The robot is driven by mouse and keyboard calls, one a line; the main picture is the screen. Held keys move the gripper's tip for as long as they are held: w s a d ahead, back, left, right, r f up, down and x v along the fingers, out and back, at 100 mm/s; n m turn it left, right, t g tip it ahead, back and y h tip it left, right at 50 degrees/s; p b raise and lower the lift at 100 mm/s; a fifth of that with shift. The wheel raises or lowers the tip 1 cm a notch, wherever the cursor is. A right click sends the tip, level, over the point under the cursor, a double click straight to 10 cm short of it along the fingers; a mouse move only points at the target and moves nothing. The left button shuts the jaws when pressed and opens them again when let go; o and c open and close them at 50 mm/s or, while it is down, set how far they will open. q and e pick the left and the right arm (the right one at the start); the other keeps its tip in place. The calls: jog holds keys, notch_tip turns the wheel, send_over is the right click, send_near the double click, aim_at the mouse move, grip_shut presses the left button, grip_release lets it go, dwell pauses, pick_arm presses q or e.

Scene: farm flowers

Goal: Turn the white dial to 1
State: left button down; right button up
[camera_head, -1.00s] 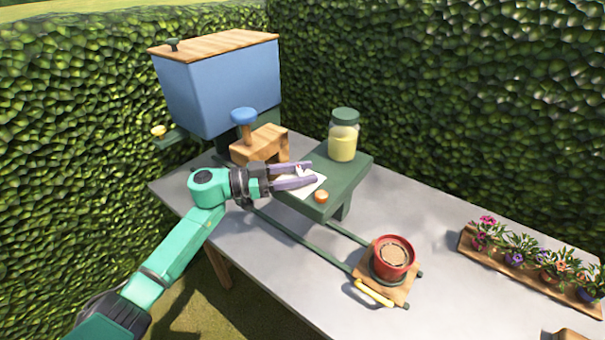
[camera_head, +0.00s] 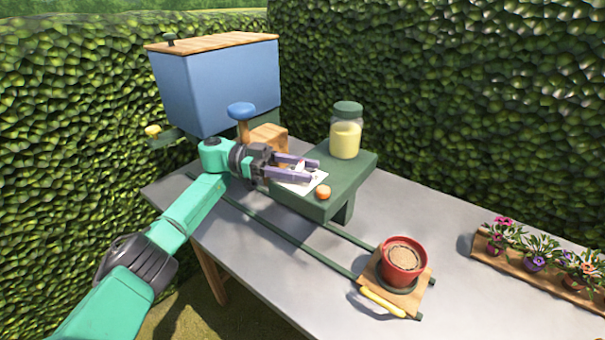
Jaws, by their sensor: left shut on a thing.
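The white dial (camera_head: 299,166) sits on a white plate (camera_head: 318,181) on the green stand and is largely hidden by my left gripper (camera_head: 316,170). The left gripper's purple fingers lie on either side of the dial, low over the plate, and are shut on it. The dial's pointing direction and the marks on the plate are too small or covered to read. My right gripper is not in view.
An orange knob (camera_head: 323,192) is close in front of the plate. A jar (camera_head: 346,132) stands behind it on the green stand (camera_head: 345,185). A wooden block with a blue-topped post (camera_head: 241,111) is behind my gripper. A red pot (camera_head: 403,262) sits on a sliding board at right.

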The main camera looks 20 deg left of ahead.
aim_at(301, 165)
pick_arm(q)
jog(key=shift+c, duration=1.6)
grip_release()
jog(key=shift+a, duration=0.1)
notch_tip(301, 165, up, 20)
